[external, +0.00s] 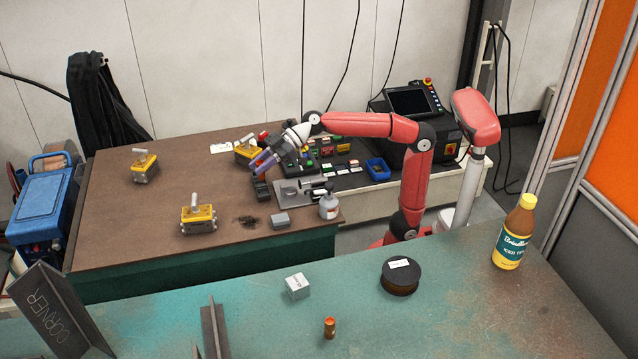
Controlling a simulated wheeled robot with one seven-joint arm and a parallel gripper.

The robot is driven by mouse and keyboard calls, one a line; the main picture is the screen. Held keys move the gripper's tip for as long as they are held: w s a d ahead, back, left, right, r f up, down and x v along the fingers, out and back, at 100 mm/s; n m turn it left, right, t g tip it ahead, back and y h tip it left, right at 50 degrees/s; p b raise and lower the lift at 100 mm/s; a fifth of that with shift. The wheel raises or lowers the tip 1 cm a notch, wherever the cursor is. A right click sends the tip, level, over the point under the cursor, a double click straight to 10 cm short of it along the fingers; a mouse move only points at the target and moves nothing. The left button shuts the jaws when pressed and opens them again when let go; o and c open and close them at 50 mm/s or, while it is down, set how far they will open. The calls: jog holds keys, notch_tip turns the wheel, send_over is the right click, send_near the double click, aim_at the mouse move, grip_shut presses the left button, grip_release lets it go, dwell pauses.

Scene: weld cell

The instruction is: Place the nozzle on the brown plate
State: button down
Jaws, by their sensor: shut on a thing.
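My gripper (260,170) is at the end of the red arm, low over the right part of the brown tabletop (170,190). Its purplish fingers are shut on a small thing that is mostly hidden. A reddish piece shows just under the fingers, above a dark block (262,191). I cannot tell whether the reddish piece is the nozzle, or whether it touches the block. The brown tabletop is the only large brown flat surface I can make out; no separate brown plate is clear.
Yellow clamp-like blocks (198,219) stand on the brown tabletop. The nearer green table holds a spool (400,277), a small orange cylinder (329,327) and a tea bottle (514,232).

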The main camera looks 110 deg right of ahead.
jog(key=shift+f+b, duration=1.8)
jog(key=shift+f, duration=1.4)
